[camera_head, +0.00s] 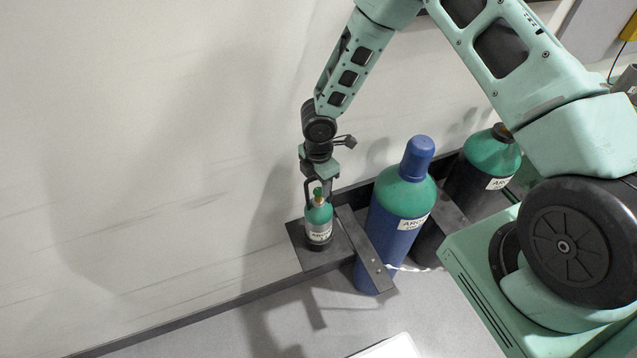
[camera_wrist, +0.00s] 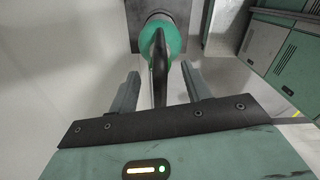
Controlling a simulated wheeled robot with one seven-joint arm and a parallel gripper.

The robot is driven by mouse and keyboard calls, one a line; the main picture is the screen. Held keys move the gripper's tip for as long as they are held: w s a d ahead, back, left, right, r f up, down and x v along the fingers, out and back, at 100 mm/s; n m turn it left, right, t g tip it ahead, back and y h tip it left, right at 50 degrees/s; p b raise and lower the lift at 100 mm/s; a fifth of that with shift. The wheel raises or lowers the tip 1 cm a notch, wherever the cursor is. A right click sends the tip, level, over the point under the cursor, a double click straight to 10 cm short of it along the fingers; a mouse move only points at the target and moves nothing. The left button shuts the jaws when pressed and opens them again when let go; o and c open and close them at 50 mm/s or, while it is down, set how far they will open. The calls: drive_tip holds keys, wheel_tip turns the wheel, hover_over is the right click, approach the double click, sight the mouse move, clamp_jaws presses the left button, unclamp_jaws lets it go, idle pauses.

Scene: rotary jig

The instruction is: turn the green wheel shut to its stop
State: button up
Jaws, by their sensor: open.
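The green wheel (camera_head: 317,191) is a small green piece on top of a small bottle (camera_head: 319,222) with a green shoulder and a pale label. The bottle stands upright on a dark plate by the wall. My gripper (camera_head: 317,187) is open above the bottle, its fingers on either side of its top. In the wrist view my gripper (camera_wrist: 160,72) has its two grey fingers apart. A dark upright piece (camera_wrist: 159,62) stands between them, with gaps at both sides. The bottle's green shoulder (camera_wrist: 165,35) shows beyond. I cannot clearly make out the wheel's rim or its angle there.
A tall blue cylinder (camera_head: 398,222) with a green shoulder stands close on the right of the small bottle. A dark cylinder (camera_head: 485,172) stands farther right. A dark rack (camera_head: 366,250) runs along the wall. The left side is bare wall.

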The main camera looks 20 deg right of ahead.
drive_tip(key=shift+f, duration=1)
drive_tip(key=c, duration=1)
drive_tip(key=shift+w+f+m+b, duration=0.1)
drive_tip(key=shift+f+m+b, duration=0.1)
drive_tip(key=shift+m+b, duration=0.55)
drive_tip(key=shift+r+m+b, duration=0.2)
drive_tip(key=shift+m+b, duration=0.45)
drive_tip(key=shift+b, duration=0.1)
drive_tip(key=o, duration=1)
drive_tip(key=shift+r, duration=0.1)
